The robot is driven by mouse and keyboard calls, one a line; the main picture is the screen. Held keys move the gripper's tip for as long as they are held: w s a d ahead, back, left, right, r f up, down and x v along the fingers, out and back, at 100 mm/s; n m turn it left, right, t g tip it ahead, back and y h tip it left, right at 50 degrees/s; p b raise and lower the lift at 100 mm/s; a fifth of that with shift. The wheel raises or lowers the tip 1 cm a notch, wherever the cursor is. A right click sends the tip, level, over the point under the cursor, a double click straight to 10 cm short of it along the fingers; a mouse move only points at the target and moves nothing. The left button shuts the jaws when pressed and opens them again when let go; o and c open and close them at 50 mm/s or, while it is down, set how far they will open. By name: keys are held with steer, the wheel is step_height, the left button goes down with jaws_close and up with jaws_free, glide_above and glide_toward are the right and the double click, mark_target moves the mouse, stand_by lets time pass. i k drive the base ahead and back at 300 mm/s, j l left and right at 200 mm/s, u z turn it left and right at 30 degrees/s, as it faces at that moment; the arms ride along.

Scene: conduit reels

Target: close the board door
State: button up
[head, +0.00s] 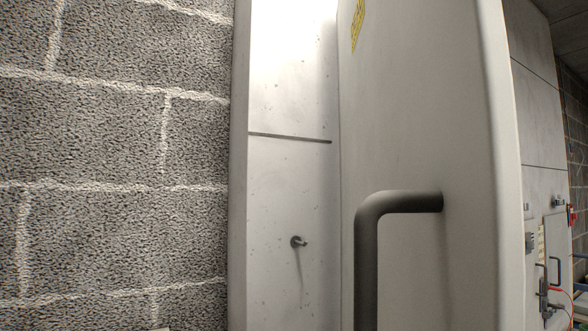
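A large pale grey door panel (430,110), which I take for the board door, fills the right centre of the head view. It stands close to me, seen at a slant, with a rounded right edge. A dark grey bar handle (400,203) is fixed to its face and runs down out of the picture. Part of a yellow label (357,22) shows at the top of the panel. The board's inside and the door's hinge cannot be made out. My gripper is not in view, and nothing is seen touching the handle.
A rough grey block wall (110,140) fills the left. A pale concrete strip (285,190) with a small hook-like fitting (298,241) lies between it and the panel.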

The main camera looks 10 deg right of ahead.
mark_target(432, 214)
steer(key=j+u, duration=0.1)
steer(key=j, duration=0.3)
steer(key=i+j+u, duration=0.1)
steer(key=j, duration=0.3)
steer(key=i+j+u, duration=0.1)
steer(key=j, duration=0.3)
steer(key=i+j+u, duration=0.1)
steer(key=j, duration=0.3)
